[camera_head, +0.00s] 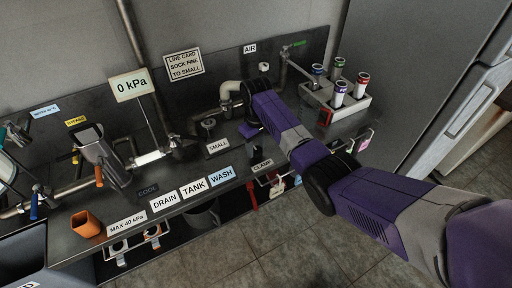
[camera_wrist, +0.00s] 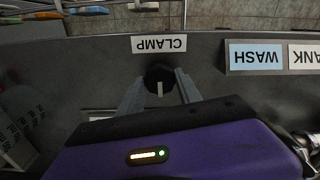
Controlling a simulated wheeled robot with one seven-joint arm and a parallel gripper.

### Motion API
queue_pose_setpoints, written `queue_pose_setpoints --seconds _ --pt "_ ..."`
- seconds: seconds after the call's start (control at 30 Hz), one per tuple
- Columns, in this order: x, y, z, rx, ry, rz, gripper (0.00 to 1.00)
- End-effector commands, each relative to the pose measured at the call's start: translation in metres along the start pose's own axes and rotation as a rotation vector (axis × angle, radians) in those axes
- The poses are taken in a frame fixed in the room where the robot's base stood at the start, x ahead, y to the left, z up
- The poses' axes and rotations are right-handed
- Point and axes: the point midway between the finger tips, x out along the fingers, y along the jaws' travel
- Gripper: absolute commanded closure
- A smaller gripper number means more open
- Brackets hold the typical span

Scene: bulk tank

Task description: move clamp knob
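The clamp knob (camera_wrist: 160,77) is a round black knob with a white pointer line, on the dark panel just below the CLAMP label (camera_wrist: 159,43) in the wrist view. The pointer line runs up and down in that view. My gripper (camera_wrist: 161,84) has its two grey fingers apart, one on each side of the knob. A narrow gap seems to show beside the knob, and contact is not clear. In the head view the CLAMP label (camera_head: 262,165) is at the bench's front edge, and my purple wrist is just above it.
WASH (camera_head: 222,176), TANK (camera_head: 194,187) and DRAIN (camera_head: 164,200) labels line the front edge to the left. A rack (camera_head: 335,103) with several capped bottles stands to the right. Pipes and a 0 kPa sign (camera_head: 131,84) stand at the back left. The floor in front is clear.

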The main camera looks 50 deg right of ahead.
Motion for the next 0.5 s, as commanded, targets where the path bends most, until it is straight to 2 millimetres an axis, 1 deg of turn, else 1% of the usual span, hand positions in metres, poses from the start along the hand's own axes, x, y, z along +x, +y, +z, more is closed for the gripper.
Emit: queue_pose_setpoints --seconds 0.03,0.07,0.33,0.5 --pt "-0.0001 0.0 0.0 0.0 0.0 0.0 0.96" --pt "-0.0001 0.0 0.0 0.0 0.0 0.0 1.0" --pt "-0.0009 -0.0002 0.0001 0.032 -0.001 0.0 0.99" --pt "-0.0019 -0.0008 -0.0003 0.111 -0.001 -0.001 0.99"
